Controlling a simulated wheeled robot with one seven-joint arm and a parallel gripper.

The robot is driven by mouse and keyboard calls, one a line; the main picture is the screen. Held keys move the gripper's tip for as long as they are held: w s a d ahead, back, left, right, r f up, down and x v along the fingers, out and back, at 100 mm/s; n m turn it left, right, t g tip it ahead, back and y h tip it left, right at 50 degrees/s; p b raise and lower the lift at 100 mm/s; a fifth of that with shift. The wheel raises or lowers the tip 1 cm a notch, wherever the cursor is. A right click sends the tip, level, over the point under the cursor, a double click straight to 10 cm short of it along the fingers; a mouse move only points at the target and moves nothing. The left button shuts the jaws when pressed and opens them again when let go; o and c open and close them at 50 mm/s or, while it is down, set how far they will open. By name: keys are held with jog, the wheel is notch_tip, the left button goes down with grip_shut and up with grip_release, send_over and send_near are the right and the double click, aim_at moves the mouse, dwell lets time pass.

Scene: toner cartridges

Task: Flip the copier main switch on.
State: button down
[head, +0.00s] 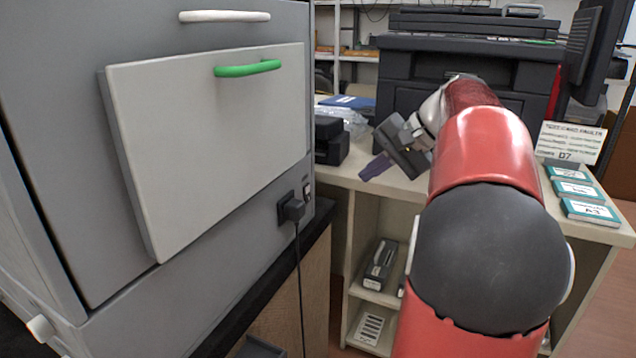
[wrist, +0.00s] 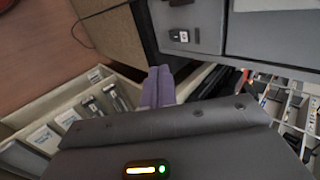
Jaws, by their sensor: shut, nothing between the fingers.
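The grey copier (head: 228,17) fills the left of the head view. Its small dark switch with a white mark (head: 307,191) is low near the right edge of the side panel, just above a black plug (head: 292,208). In the wrist view the switch (wrist: 180,36) shows on the grey panel at upper middle. My gripper (head: 375,167) is right of the copier, over the beige desk, apart from the switch. Its purple fingers (wrist: 158,86) are together and hold nothing. Whether the switch is on or off is too small to tell.
A white panel with a green handle (head: 247,68) stands out from the copier side. A black cord (head: 299,290) hangs from the plug. A black printer (head: 460,75) and a small black box (head: 330,140) are on the desk (head: 345,173). Shelves below hold cartridges (head: 380,264).

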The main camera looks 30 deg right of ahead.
aim_at(308, 193)
jog(key=shift+s, duration=0.1)
jog(key=w+a+r+x, duration=0.1)
jog(key=x, duration=1.2)
jog(key=shift+w+r, duration=0.3)
jog(key=shift+r, duration=0.1)
jog(key=shift+a, duration=0.15)
jog(key=shift+w+f, duration=0.1)
jog(key=shift+w, duration=0.05)
